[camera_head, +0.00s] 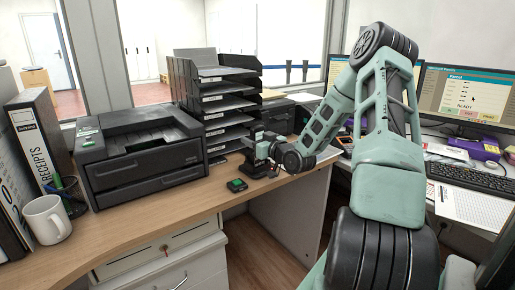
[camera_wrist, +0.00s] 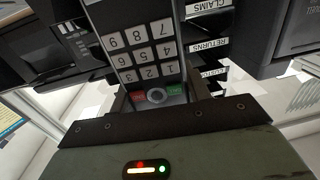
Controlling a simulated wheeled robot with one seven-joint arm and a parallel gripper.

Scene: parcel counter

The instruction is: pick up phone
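The phone (camera_wrist: 145,50) is a dark handset with pale number keys and a red and a green key. In the wrist view it stands between the two fingers of my gripper (camera_wrist: 160,98), which touch its sides near the keypad's lower end. Its far end runs out of the top of the picture. In the head view my gripper (camera_head: 264,150) is low over the right end of the wooden desk (camera_head: 140,232), and the dark phone is hard to tell apart from it. A small dark base with a green patch (camera_head: 237,185) lies on the desk just left of my gripper.
A black letter-tray stack (camera_head: 222,105) stands close behind my gripper, and a black printer (camera_head: 140,150) is to its left. A white mug (camera_head: 46,219), a pen cup (camera_head: 70,197) and binders (camera_head: 40,135) are at far left. The desk's front middle is clear.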

